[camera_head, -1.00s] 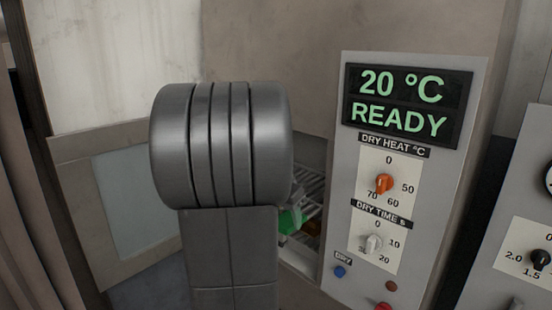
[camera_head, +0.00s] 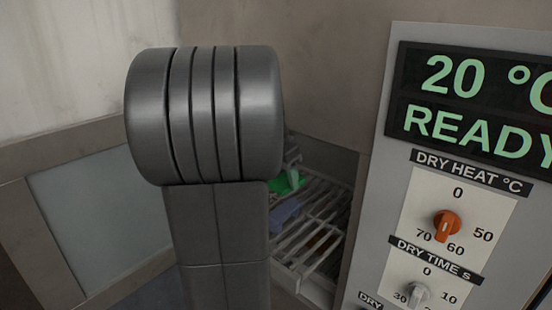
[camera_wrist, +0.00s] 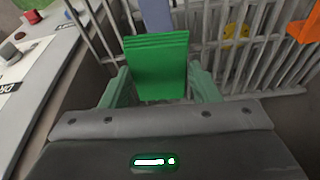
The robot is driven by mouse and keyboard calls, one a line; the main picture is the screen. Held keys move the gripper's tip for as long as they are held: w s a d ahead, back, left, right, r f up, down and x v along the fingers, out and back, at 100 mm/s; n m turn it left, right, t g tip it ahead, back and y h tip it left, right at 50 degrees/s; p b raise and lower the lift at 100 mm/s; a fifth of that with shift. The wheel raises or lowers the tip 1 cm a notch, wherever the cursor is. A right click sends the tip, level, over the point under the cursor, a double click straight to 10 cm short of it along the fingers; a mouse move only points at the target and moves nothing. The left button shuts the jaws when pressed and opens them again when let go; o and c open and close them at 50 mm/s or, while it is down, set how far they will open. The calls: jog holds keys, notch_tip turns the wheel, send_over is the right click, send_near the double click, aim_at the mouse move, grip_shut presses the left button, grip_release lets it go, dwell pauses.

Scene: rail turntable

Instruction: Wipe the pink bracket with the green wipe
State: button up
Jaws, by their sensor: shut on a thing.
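My gripper (camera_wrist: 160,88) is shut on the green wipe (camera_wrist: 157,66), a folded stack of thin green layers that fills the space between the fingers in the wrist view. In the head view the wipe (camera_head: 288,183) shows as a small green patch over a wire rack, partly hidden by my arm. I see no clearly pink bracket in either view. A blue-violet piece (camera_wrist: 156,16) shows just beyond the wipe; whether it touches the wipe I cannot tell.
The wire rack (camera_head: 313,226) lies inside an open chamber. A yellow piece (camera_wrist: 236,36) and an orange piece (camera_wrist: 305,26) are at the rack in the wrist view. The control panel (camera_head: 385,190), reading 20 °C READY, stands close on the right. An open door (camera_head: 100,205) is on the left.

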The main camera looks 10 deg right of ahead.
aim_at(284, 208)
jog(key=shift+w, duration=0.3)
jog(key=shift+s+f+b, duration=0.15)
jog(key=shift+f+b, duration=0.5)
jog(key=shift+b, duration=0.05)
notch_tip(284, 208, down, 5)
jog(key=b, duration=0.4)
jog(key=shift+f, duration=0.15)
jog(key=shift+f+b, duration=0.55)
jog(key=shift+f, duration=0.05)
